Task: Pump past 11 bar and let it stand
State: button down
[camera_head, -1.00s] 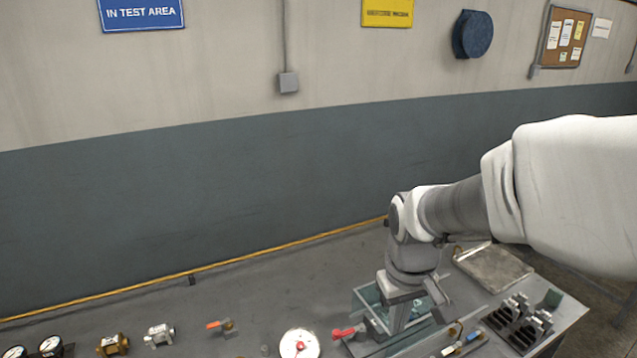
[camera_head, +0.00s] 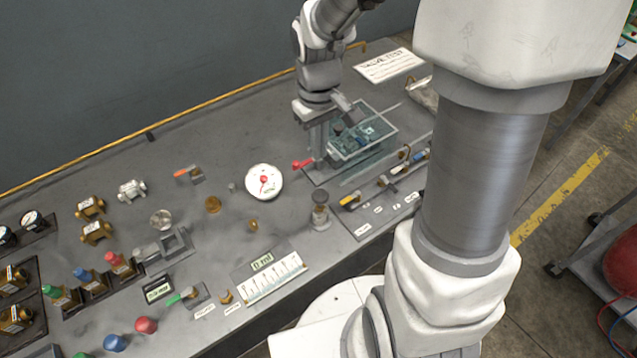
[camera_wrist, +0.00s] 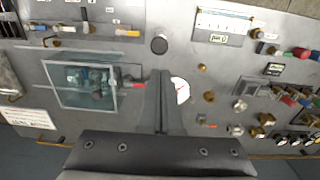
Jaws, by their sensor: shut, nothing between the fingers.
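A white round gauge (camera_head: 263,182) with a red centre faces up on the bench; in the wrist view the gauge (camera_wrist: 181,90) is partly hidden behind my fingers. A red-handled valve (camera_head: 303,164) sits beside a clear-walled box (camera_head: 372,150) with fittings inside. A dark round-topped plunger (camera_head: 320,212) stands upright nearer the bench's front edge; its knob also shows in the wrist view (camera_wrist: 159,45). My gripper (camera_head: 318,148) points down between the gauge and the box, shut and empty. In the wrist view my gripper (camera_wrist: 160,75) shows its fingers together. I cannot tell which part is the pump.
A small display (camera_head: 262,262) stands above a white scale plate (camera_head: 275,278); its reading is too small to be sure of. Brass fittings (camera_head: 96,232) and coloured knobs (camera_head: 145,325) crowd the left. A valve row (camera_head: 390,180) lies right of the plunger. Bare bench lies behind the gauge.

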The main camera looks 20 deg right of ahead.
aim_at(320, 196)
notch_tip(320, 196, down, 14)
jog(key=shift+d+r+p, duration=0.1)
jog(key=shift+r+p, duration=0.05)
jog(key=shift+p, duration=0.3)
dwell(0.4)
notch_tip(320, 196, down, 4)
jog(key=b, duration=0.3)
jog(key=shift+r, duration=0.25)
jog(key=shift+s+f, duration=0.1)
jog(key=shift+r, duration=0.3)
notch_tip(320, 196, up, 14)
jog(key=p, duration=0.2)
